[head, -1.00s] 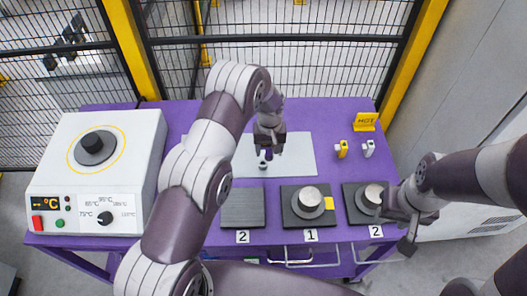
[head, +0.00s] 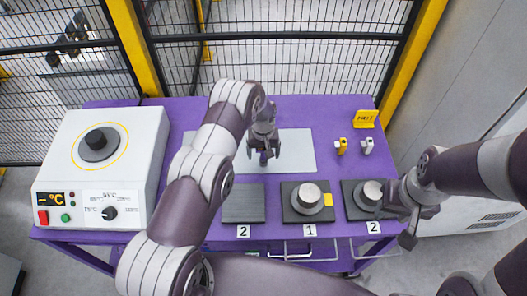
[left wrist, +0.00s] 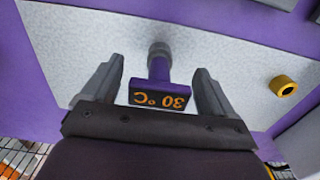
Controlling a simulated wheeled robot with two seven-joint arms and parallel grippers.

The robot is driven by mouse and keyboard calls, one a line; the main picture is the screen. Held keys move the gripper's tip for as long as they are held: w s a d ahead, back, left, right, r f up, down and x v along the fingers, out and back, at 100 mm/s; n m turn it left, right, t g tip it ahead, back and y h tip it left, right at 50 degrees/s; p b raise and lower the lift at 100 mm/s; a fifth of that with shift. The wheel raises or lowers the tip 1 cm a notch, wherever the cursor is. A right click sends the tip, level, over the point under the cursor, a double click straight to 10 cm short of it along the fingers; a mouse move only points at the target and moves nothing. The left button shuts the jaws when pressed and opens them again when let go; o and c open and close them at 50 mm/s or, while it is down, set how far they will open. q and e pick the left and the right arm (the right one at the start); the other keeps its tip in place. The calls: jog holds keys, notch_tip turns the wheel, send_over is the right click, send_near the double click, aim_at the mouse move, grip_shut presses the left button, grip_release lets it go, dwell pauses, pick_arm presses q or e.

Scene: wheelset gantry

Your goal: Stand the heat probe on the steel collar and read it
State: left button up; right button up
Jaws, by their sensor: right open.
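The heat probe (left wrist: 158,95) is a small purple device with a display that reads 30 °C in the left wrist view. It stands on a pale grey sheet (head: 297,150). My left gripper (left wrist: 158,70) is open, with one finger on each side of the probe and a gap on both sides. In the head view this gripper (head: 264,154) mostly hides the probe. Silver round pieces sit on the middle black pad (head: 292,213) and the right black pad (head: 356,212); I cannot tell which piece is the steel collar. My right gripper (head: 407,226) is open beside the right pad.
A white heater (head: 140,170) at left carries a dark round piece (head: 97,144); its display shows a dash and °C. The left black pad (head: 243,204) is empty. A yellow HOT sign (head: 365,119) and small yellow (head: 341,147) and white (head: 367,146) pieces stand at right.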

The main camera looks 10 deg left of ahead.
pick_arm(q)
jog(key=shift+r+p, duration=0.35)
jog(key=shift+p, duration=0.05)
jog(key=shift+w+r+b, duration=0.1)
jog(key=shift+r+b, duration=0.2)
jog(key=shift+b, duration=0.1)
notch_tip(320, 180, up, 10)
jog(key=shift+r+b, duration=0.25)
jog(key=shift+b, duration=1)
jog(key=s+a+r+m, duration=0.2)
jog(key=s+r, duration=0.9)
jog(key=s, duration=0.3)
jog(key=s+m+t+b, duration=0.1)
jog(key=s+b, duration=0.1)
jog(key=s, duration=1)
jog(key=shift+s+r, duration=0.15)
jog(key=shift+s, duration=0.05)
